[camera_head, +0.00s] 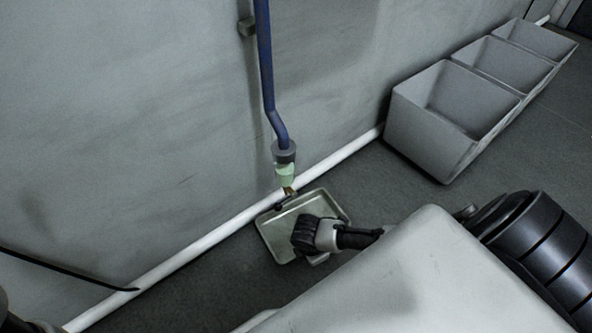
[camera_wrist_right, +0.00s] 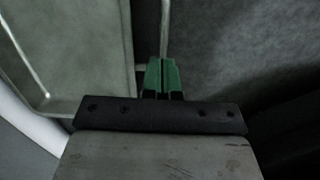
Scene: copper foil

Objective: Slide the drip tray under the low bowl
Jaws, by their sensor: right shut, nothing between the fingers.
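The drip tray (camera_head: 275,238) is a shallow, pale metal tray lying on the floor near the wall. The low bowl (camera_head: 285,173) is pale green and hangs under a grey collar at the end of a blue pipe, with a small brass-coloured piece below it. In the head view, the tray's far edge appears just below the bowl. My right gripper (camera_head: 303,238) is over the tray in that view. In the right wrist view its green fingers (camera_wrist_right: 162,78) are shut and empty beside the tray's rim (camera_wrist_right: 134,45); contact is unclear. My left gripper is not in view.
A blue pipe (camera_head: 266,75) runs down the grey wall. A white pipe (camera_head: 205,243) runs along the wall's foot, behind the tray. Three grey open bins (camera_head: 425,125) stand along the wall at right. Dark floor (camera_head: 375,185) is clear between tray and bins.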

